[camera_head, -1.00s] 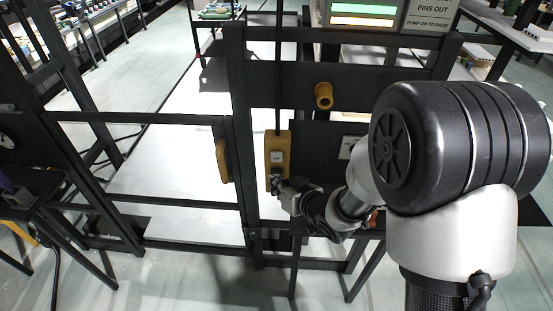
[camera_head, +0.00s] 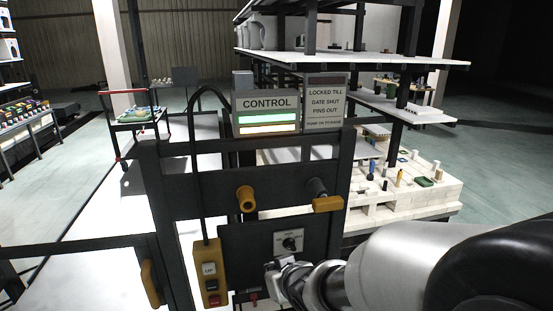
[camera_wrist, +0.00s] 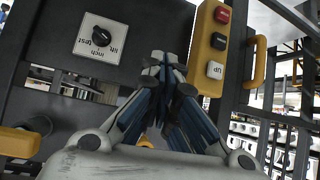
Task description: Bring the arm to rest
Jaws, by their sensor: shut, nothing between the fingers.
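My gripper (camera_head: 280,268) is shut and empty, just right of the yellow pendant box (camera_head: 211,272) in the head view. The wrist view shows the closed fingertips (camera_wrist: 164,62) between the pendant (camera_wrist: 211,48) and the selector dial plate (camera_wrist: 102,38), touching neither as far as I can tell. The pendant has a pale button marked UP (camera_wrist: 215,70), a black one and a red one (camera_wrist: 222,15). The dial plate also shows above my gripper in the head view (camera_head: 290,243). My forearm stretches in from the lower right.
A dark frame carries the CONTROL sign (camera_head: 266,103) with a lit green bar and a pale bar below. Yellow-ended pins (camera_head: 246,198) and a yellow gate handle (camera_head: 151,283) stick out near the arm. A loaded kiln car (camera_head: 400,190) stands behind the frame.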

